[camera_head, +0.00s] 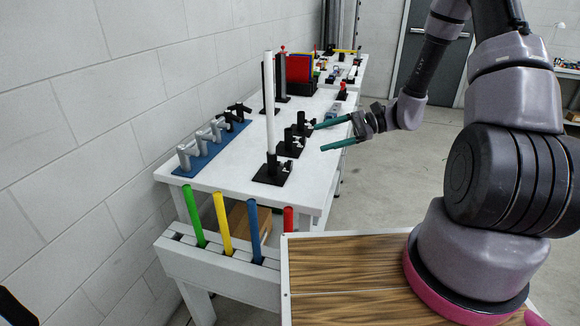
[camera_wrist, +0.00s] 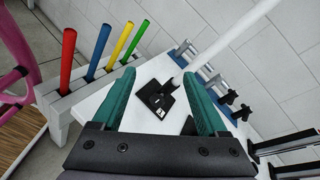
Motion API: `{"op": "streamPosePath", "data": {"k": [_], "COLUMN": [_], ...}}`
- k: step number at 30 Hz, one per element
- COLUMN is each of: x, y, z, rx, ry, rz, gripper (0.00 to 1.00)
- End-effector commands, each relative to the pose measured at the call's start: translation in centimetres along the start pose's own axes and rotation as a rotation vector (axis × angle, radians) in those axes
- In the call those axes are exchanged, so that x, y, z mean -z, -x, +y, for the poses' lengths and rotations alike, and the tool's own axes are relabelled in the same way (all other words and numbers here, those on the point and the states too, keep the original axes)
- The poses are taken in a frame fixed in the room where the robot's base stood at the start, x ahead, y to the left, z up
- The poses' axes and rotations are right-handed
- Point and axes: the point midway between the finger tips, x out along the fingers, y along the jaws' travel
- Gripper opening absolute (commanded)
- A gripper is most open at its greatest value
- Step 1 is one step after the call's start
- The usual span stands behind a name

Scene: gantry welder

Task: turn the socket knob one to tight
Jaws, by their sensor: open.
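Three black sockets on black base plates stand in a row on the white table: a near socket (camera_head: 272,168) holding a tall white tube (camera_head: 269,95), a middle socket (camera_head: 289,143) and a far socket (camera_head: 301,124). Small knobs seem to sit on their right sides; their settings are too small to read, and no label shows which is one. My gripper (camera_head: 320,137) has teal fingers, open and empty, just right of the middle and far sockets. In the wrist view, the near socket's plate (camera_wrist: 158,101) and white tube (camera_wrist: 225,40) show between and beyond my gripper's fingers (camera_wrist: 159,74).
A blue rack (camera_head: 212,148) with grey and black fittings lies by the wall. Green, yellow, blue and red rods (camera_head: 255,230) stand in a white holder at the table's near end. Dark uprights and coloured panels (camera_head: 297,75) stand farther back.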

Motion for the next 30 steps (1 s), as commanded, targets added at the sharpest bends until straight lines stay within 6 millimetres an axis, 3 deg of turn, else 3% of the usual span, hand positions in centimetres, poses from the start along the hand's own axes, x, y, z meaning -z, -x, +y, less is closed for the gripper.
{"op": "streamPosePath", "data": {"k": [1, 9, 15, 23, 30], "x": [1.6, 8.9, 12.2, 13.0, 12.8], "y": [-0.5, -2.6, -3.6, -4.9, -8.8], "z": [0.5, 2.6, 4.1, 4.0, 2.1], "rx": [0.046, 0.3, 0.424, 0.455, 0.452], "ry": [-0.043, -0.219, -0.299, -0.319, -0.317], "rz": [-0.023, -0.094, -0.107, -0.108, -0.109], "gripper": [0.76, 0.76, 0.76, 0.76, 0.76]}}
